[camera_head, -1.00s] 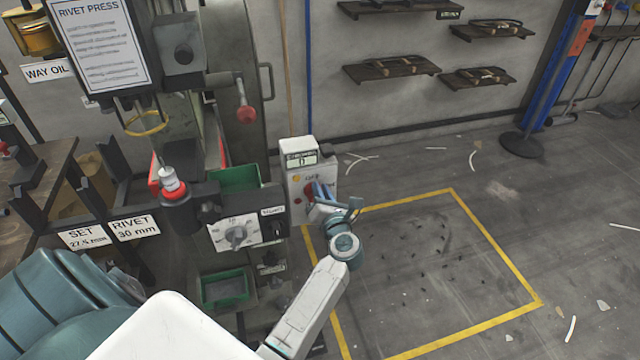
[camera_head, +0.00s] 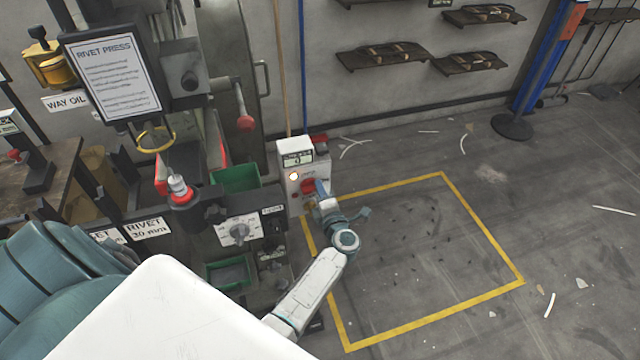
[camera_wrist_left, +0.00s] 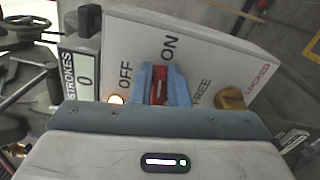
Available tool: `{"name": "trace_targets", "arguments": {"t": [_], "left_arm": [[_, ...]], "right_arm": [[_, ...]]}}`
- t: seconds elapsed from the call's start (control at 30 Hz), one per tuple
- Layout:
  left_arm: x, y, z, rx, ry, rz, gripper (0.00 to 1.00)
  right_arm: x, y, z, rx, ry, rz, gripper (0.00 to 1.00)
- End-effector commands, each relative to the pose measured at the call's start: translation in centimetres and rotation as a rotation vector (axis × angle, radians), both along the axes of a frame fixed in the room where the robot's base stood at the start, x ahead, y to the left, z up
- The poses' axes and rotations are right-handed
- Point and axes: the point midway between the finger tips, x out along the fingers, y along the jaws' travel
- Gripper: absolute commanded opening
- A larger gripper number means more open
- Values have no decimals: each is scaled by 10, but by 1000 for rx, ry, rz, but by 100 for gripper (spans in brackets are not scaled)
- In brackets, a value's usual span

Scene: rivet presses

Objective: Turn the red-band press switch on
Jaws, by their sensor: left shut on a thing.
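The white switch box (camera_head: 290,155) stands at the right of the rivet press. Its red switch handle (camera_head: 308,187) sits on the front face, and the handle also shows in the left wrist view (camera_wrist_left: 159,88) between the OFF and ON labels, pointing roughly toward ON. My left gripper (camera_head: 319,190) is shut on this handle, with its blue fingers (camera_wrist_left: 160,82) on either side. The lamp (camera_head: 293,176) on the box glows; it is also bright in the left wrist view (camera_wrist_left: 115,100). The counter (camera_wrist_left: 85,78) reads 0 strokes. My right gripper is out of view.
A yellow knob (camera_wrist_left: 231,99) lies between FREE and LOCKED. Yellow floor lines (camera_head: 484,216) frame open floor at the right.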

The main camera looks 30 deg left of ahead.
Motion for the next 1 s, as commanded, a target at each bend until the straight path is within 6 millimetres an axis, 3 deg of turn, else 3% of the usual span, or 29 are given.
{"name": "trace_targets", "arguments": {"t": [0.07, 0.9, 0.93, 1.0], "left_arm": [[1, 0, 2, 31, 35, 0, 0], [1, 0, -4, 122, 140, 0, 0], [1, 0, -4, 122, 140, 0, 16], [1, 0, -4, 122, 140, 0, 30]], "right_arm": [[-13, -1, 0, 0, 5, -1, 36], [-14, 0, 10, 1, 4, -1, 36], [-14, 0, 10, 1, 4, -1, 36], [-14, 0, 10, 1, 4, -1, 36]]}}
